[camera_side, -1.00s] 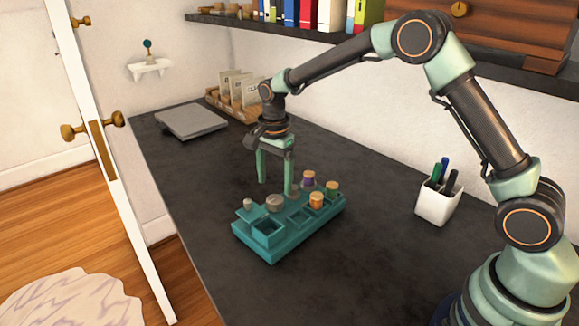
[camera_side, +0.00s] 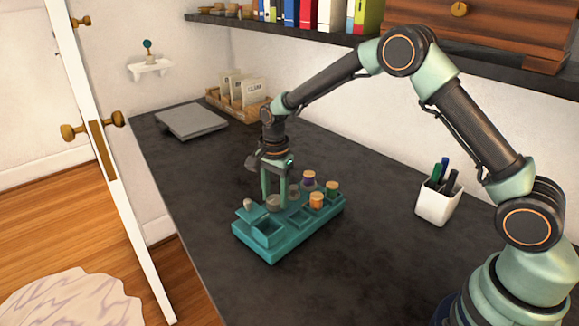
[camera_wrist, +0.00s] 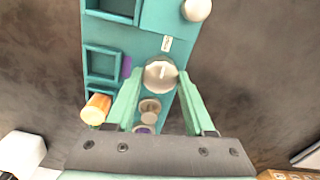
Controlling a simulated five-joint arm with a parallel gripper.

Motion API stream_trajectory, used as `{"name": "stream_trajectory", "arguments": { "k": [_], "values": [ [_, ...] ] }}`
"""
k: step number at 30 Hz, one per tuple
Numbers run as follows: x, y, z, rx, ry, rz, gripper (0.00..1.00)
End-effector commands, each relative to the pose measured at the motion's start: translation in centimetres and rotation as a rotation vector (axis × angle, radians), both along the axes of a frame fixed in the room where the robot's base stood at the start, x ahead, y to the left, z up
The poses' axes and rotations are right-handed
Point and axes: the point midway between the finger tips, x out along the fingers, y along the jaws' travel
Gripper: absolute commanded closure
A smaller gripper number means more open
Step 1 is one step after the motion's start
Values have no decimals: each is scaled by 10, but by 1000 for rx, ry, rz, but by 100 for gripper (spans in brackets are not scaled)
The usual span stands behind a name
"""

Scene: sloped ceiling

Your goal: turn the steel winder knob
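The steel winder knob (camera_side: 274,203) is a round grey knob on top of a teal box (camera_side: 275,250). In the wrist view the knob (camera_wrist: 160,75) shows a pale line across its face, close to a small white mark (camera_wrist: 167,44) on the box. My gripper (camera_side: 274,196) points down over the box, with one green finger on each side of the knob. In the wrist view both fingertips of my gripper (camera_wrist: 161,80) meet the knob's sides, so it looks shut on the knob. The fingers partly hide the knob in the side view.
A pen cup (camera_side: 438,203) stands right; a grey flat slab (camera_side: 191,121) and card tray (camera_side: 238,103) lie behind.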

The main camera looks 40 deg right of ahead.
Motion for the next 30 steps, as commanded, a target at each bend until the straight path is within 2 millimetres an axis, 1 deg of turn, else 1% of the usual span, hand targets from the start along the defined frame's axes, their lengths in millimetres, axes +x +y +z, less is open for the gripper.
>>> {"name": "stream_trajectory", "arguments": {
  "k": [5,11,17,30],
  "values": [
    [0,0,0,-1,1,16,100],
    [0,0,1,-2,2,94,100],
    [0,0,1,-5,3,244,100],
    [0,0,1,-12,7,659,100]
  ]
}}
